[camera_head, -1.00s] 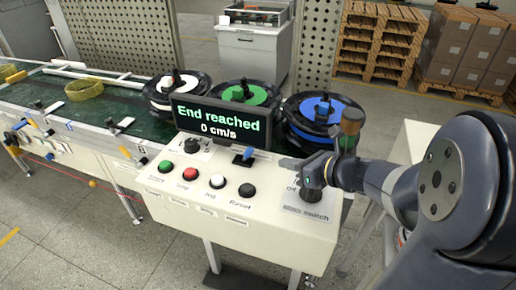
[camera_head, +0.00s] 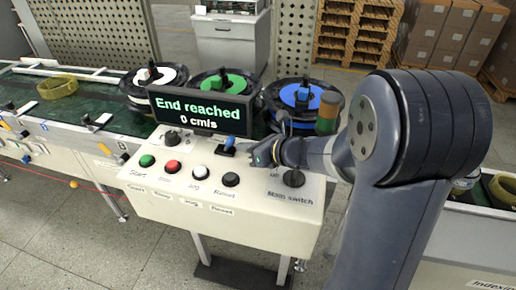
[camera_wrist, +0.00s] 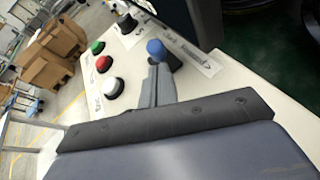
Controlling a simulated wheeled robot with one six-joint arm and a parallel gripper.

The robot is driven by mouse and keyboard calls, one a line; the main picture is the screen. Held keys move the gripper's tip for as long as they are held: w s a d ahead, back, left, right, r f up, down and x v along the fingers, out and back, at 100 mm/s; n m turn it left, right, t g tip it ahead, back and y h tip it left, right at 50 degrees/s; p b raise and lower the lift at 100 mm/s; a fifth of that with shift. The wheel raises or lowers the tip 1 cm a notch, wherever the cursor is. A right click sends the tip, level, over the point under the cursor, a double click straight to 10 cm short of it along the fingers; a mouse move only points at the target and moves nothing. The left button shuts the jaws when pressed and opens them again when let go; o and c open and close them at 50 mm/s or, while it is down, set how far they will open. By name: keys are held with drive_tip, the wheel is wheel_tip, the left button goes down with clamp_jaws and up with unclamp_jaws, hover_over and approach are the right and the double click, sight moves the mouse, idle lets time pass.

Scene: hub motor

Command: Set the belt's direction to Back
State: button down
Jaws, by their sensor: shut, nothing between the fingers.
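The blue-tipped lever (camera_head: 229,144) stands on the sloped control panel, just below the display (camera_head: 203,109), which reads "End reached" and "0 cm/s". The lever's blue knob also shows in the wrist view (camera_wrist: 156,47), just beyond the fingertips; its lower part is partly hidden. My gripper (camera_head: 253,154) is shut and empty, low over the panel immediately to the right of the lever. My closed fingers (camera_wrist: 154,82) point at the lever in the wrist view. I cannot tell whether they touch it. The direction label is not readable.
Green (camera_head: 147,160), red (camera_head: 172,167), white (camera_head: 200,173) and black (camera_head: 231,179) buttons line the panel's front. A black knob (camera_head: 172,138) is left of the lever; the main switch (camera_head: 293,178) is at right. Reels (camera_head: 303,101) stand behind; a green belt (camera_head: 50,108) runs left.

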drive_tip(key=shift+w+a+f, duration=0.25)
drive_tip(key=shift+w+a, duration=0.15)
drive_tip(key=shift+a, duration=0.05)
drive_tip(key=shift+r, duration=0.15)
